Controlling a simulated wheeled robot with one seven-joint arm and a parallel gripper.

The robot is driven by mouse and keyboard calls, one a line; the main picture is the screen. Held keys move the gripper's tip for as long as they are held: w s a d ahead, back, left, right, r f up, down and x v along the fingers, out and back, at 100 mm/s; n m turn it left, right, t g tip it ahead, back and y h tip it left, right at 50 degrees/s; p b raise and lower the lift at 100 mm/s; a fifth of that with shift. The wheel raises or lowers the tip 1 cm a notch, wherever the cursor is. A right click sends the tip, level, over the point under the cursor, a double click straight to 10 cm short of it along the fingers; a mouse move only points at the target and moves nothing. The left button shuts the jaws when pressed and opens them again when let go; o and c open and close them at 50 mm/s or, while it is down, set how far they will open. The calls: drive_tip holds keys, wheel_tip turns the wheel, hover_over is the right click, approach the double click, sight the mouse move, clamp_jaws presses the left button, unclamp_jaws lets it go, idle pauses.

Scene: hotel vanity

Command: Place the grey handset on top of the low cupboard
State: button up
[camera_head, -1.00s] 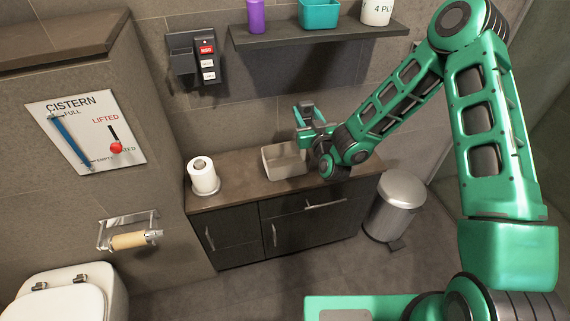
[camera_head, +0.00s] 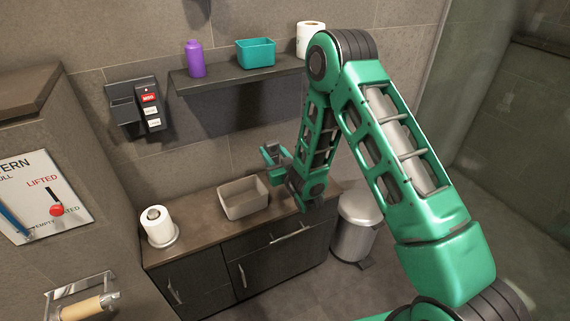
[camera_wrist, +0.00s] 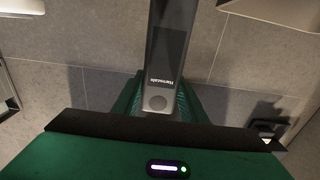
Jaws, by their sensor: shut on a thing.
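My gripper (camera_head: 276,158) is shut on the grey handset (camera_wrist: 168,65). In the head view the handset is too small to make out clearly. The low cupboard (camera_head: 203,239) has a brown top and dark drawer fronts. My gripper is in the air above the right part of its top, behind and right of the grey tray, apart from the top.
On the cupboard top stand a toilet roll (camera_head: 158,226) at left and an open grey tray (camera_head: 244,207) in the middle. A wall shelf (camera_head: 222,81) with a purple bottle (camera_head: 195,60) and teal box (camera_head: 256,54) hangs above. A metal bin (camera_head: 356,225) stands at right.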

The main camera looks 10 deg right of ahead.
drive_tip(key=w+d+f, duration=0.1)
drive_tip(key=d+f, duration=0.3)
drive_tip(key=f, duration=0.2)
drive_tip(key=shift+w+f, duration=0.2)
drive_tip(key=shift+f, duration=0.15)
drive_tip(key=shift+d, duration=0.1)
drive_tip(key=o, duration=1.1)
